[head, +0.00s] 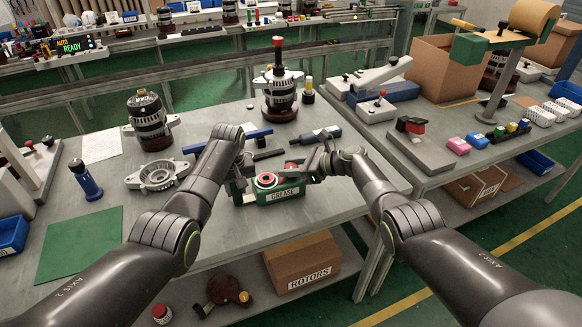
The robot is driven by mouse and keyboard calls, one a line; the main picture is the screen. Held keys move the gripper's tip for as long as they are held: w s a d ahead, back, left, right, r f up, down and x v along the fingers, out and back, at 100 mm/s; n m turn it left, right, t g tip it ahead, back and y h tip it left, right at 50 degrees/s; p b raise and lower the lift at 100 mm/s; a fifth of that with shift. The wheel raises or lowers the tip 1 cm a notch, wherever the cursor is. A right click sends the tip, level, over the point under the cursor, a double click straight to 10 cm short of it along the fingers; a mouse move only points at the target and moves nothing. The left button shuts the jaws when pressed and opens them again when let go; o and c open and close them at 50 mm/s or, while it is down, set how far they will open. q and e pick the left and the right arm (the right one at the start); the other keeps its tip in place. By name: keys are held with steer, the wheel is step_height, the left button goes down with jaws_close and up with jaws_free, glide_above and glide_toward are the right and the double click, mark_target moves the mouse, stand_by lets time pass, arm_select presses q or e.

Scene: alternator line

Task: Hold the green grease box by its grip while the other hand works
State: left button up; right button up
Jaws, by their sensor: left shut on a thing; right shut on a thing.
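The green grease box (283,197), with a white GREASE label, stands near the front edge of the grey table. A red round piece in a pale ring (266,180) shows on its top. My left gripper (243,181) is shut on the box at its left end; the grip itself is mostly hidden by the fingers. My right gripper (300,170) is shut on a small red-topped part (291,167) over the right side of the box. I cannot tell whether that part touches the box.
A grey housing (158,174) and alternators (149,122) (280,95) stand left and behind. The green mat (80,245) at front left is clear.

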steer(key=o, duration=1)
steer(key=shift+d, duration=0.1)
steer(key=v, duration=1.2)
steer(key=shift+f, duration=0.15)
